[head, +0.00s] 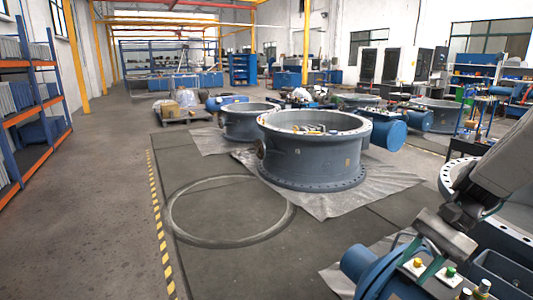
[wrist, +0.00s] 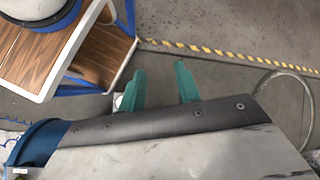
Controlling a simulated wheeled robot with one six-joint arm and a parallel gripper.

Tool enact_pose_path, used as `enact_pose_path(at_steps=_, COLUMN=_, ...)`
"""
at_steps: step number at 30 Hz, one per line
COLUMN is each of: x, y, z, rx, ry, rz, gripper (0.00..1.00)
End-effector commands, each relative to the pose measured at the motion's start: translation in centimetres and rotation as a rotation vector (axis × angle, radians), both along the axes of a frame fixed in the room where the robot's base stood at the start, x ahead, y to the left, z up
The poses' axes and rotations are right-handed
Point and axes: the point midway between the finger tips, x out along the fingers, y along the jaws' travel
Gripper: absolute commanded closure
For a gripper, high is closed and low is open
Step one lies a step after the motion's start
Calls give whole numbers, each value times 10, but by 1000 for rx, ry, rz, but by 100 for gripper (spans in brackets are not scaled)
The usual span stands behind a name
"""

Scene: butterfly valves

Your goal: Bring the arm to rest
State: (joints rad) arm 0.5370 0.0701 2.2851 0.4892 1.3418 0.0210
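My gripper (head: 414,266) is at the lower right of the head view, at the end of my grey arm. Its two teal fingers also show in the wrist view (wrist: 160,76), spread apart with only floor visible between them. The gripper is open and holds nothing. In the head view the fingers overlap a blue cylindrical part (head: 366,268) and a panel with a yellow button (head: 418,262) and a green button (head: 450,271). I cannot tell whether they touch.
A large grey valve ring (head: 310,150) stands on a sheet mid-floor, with a flat ring (head: 185,236) on the floor before it. A blue-orange rack (head: 30,110) is at left. A wood-topped cart (wrist: 40,60) is left in the wrist view. The left aisle is clear.

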Motion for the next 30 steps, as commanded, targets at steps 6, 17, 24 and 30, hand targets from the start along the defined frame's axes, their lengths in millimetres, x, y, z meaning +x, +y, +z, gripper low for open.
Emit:
enact_pose_path(at_steps=6, x=-41, y=45, z=42, rx=-209, ry=-143, rz=267, gripper=67)
enact_pose_path(at_steps=17, x=-110, y=77, z=78, rx=-513, ry=-414, rz=630, gripper=67)
enact_pose_path(at_steps=24, x=-131, y=79, z=85, rx=-612, ry=-520, rz=735, gripper=67)
enact_pose_path(at_steps=30, x=-133, y=79, z=85, rx=-622, ry=-532, rz=746, gripper=67)
